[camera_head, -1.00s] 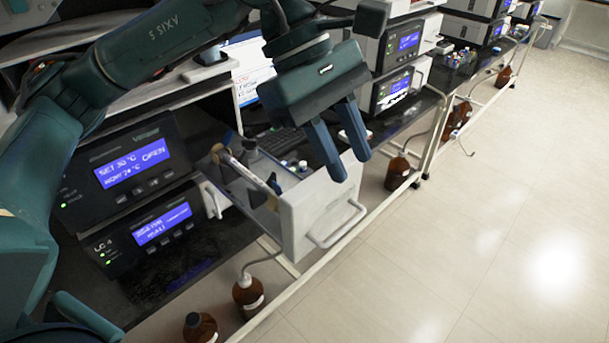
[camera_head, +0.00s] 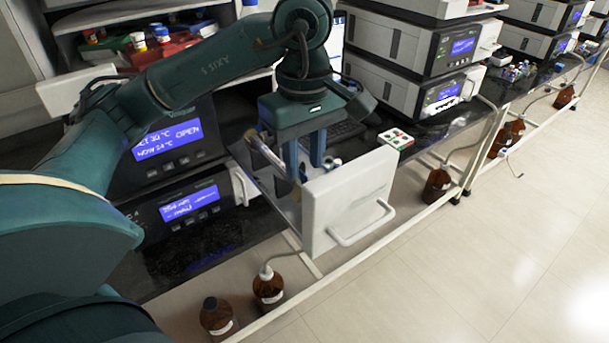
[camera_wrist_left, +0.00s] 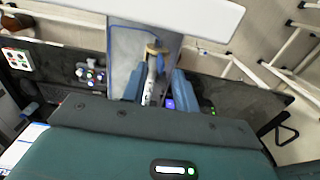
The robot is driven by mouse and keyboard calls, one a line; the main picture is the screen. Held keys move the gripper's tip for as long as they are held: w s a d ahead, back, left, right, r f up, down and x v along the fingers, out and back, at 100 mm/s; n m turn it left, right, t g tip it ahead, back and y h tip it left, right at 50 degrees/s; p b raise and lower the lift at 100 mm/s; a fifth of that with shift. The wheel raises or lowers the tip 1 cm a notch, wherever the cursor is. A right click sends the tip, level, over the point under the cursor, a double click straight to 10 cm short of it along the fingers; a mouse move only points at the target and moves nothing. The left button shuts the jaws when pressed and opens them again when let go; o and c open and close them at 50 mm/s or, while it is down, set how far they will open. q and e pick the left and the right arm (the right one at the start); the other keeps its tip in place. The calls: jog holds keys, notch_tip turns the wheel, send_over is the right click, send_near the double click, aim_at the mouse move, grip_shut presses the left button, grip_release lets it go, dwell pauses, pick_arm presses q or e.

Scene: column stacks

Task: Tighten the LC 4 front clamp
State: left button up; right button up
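The LC 4 unit (camera_head: 180,208) has a lit blue display, and above it is a unit whose display reads OPEN. A white-fronted drawer (camera_head: 350,195) is pulled out beside them. A pale tube-like column (camera_head: 265,152) lies inside it. A tan ring-like part, likely the front clamp (camera_wrist_left: 155,48), shows near the drawer front in the left wrist view. My left gripper (camera_head: 305,168) points down into the drawer. Its blue fingers (camera_wrist_left: 158,80) are apart, with the column seen between them; I cannot tell whether they touch it. My right gripper is not in view.
The drawer front has a handle (camera_head: 362,224). Brown bottles (camera_head: 268,288) stand below by a white rail. A small red, green and white box (camera_head: 395,139) sits on the black counter. Stacked instruments (camera_head: 410,70) stand to the right. The floor at right is clear.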

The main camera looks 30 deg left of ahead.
aim_at(304, 175)
pick_arm(q)
jog(key=shift+f, duration=1.65)
jog(key=shift+c, duration=0.4)
